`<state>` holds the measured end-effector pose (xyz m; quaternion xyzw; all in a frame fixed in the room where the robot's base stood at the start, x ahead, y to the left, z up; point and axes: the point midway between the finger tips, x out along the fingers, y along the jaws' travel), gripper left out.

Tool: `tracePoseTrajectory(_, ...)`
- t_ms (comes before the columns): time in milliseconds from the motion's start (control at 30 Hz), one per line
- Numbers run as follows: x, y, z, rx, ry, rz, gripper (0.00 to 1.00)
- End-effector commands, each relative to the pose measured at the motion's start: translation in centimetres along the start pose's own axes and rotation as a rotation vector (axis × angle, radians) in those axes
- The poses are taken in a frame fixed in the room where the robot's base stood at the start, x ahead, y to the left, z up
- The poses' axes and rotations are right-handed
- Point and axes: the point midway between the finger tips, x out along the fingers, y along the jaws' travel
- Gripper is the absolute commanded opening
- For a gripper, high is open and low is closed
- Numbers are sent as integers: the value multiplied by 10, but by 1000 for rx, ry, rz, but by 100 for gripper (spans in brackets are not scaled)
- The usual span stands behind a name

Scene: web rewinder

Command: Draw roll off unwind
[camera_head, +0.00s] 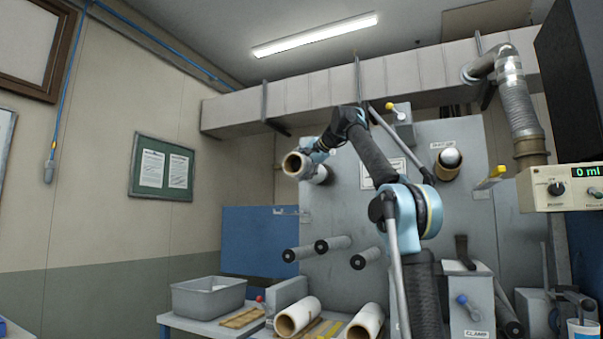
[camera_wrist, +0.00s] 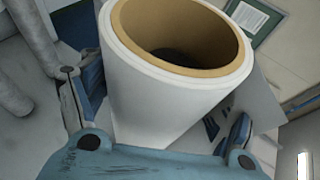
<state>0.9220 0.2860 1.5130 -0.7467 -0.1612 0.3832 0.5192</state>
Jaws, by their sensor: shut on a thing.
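A white roll (camera_head: 313,173) with a brown core is held high in front of the grey machine panel (camera_head: 345,215), at its upper left. My gripper (camera_head: 316,156) is shut on this roll from above and behind. In the wrist view the same roll (camera_wrist: 155,100) fills the space between the two fingers of my gripper (camera_wrist: 157,118), its open core end facing the camera. The core is dark inside, and no shaft shows in it. Whether the far end still touches a spindle is hidden. Another round end (camera_head: 447,160) with a brown rim sits on the panel at right.
Two white rolls (camera_head: 298,316) (camera_head: 365,324) lie on the bench below, beside a grey bin (camera_head: 208,297). Several grey rollers (camera_head: 333,243) stick out of the panel beneath the held roll. A clamp unit (camera_head: 468,300) stands at right. The space left of the held roll is free.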

Motion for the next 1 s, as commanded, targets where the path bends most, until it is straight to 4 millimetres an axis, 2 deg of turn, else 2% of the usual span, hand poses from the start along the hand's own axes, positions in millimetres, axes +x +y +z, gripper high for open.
tracePoseTrajectory(533,-2,1,7,-1,-3,3,33)
tracePoseTrajectory(567,-2,1,7,-1,-3,3,83)
tracePoseTrajectory(633,-2,1,7,-1,-3,3,98)
tracePoseTrajectory(1000,-3,1,4,1,1,1,100)
